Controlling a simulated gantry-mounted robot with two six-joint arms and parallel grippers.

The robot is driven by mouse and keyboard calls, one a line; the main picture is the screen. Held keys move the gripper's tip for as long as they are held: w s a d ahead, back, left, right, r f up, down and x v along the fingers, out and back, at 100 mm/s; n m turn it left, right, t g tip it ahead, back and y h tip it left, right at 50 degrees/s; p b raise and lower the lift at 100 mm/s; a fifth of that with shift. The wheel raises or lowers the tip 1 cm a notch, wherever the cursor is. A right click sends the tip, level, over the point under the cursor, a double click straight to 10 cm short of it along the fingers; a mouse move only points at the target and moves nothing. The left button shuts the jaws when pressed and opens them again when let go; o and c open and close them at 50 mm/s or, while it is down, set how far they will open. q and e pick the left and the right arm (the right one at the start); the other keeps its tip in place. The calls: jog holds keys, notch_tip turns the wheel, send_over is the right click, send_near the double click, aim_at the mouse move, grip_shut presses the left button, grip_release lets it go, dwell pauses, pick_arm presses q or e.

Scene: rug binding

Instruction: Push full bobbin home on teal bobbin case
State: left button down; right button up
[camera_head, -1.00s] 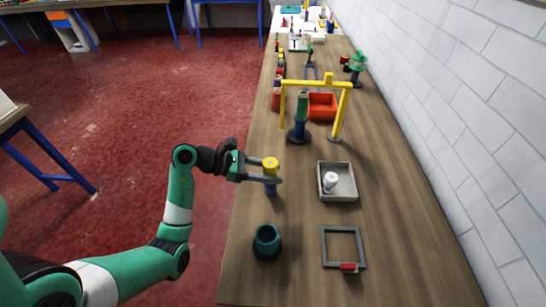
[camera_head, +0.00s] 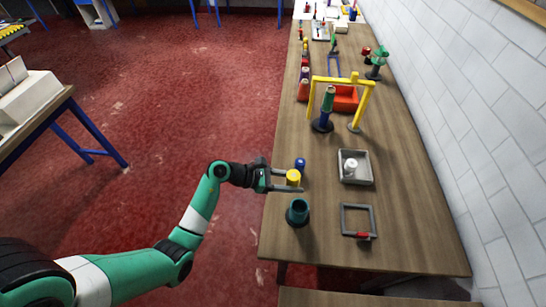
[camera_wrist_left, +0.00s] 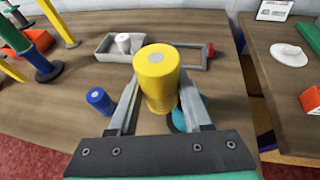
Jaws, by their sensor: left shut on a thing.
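My left gripper (camera_head: 292,181) is shut on a yellow bobbin (camera_head: 293,177), which stands upright between the fingers above the table. In the left wrist view the yellow bobbin (camera_wrist_left: 157,76) fills the gap between the fingers. The teal bobbin case (camera_head: 298,211), an open-topped cup on a wider base, stands on the table just nearer than the held bobbin. In the left wrist view the teal case (camera_wrist_left: 181,118) is mostly hidden behind the bobbin and a finger. The bobbin is apart from the case. My right gripper is not in view.
A short blue post (camera_head: 300,163) stands just beyond the held bobbin. A grey tray (camera_head: 369,180) holds a white spool (camera_head: 350,168). A grey square frame (camera_head: 343,218) lies to the right of the case. A yellow arch (camera_head: 341,79) and a red bin (camera_head: 345,110) stand farther back.

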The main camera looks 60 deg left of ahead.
pick_arm(q)
jog(key=shift+d+r+m+h+p, duration=0.55)
jog(key=shift+d+r+p, duration=0.6)
jog(key=shift+d, duration=1.3)
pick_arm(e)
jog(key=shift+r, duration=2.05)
pick_arm(q)
notch_tip(320, 180, down, 6)
jog(key=b, duration=0.5)
jog(key=shift+w+r, duration=0.1)
jog(key=shift+r, duration=0.15)
jog(key=shift+f, duration=0.2)
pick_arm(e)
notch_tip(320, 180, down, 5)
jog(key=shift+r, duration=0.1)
pick_arm(q)
jog(key=shift+r+p, duration=0.1)
jog(key=shift+p, duration=0.3)
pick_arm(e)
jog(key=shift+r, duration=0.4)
pick_arm(q)
jog(key=shift+f+b, duration=1.25)
jog(key=shift+f, duration=0.25)
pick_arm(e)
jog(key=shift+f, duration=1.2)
pick_arm(q)
jog(key=shift+c, duration=1.3)
grip_release()
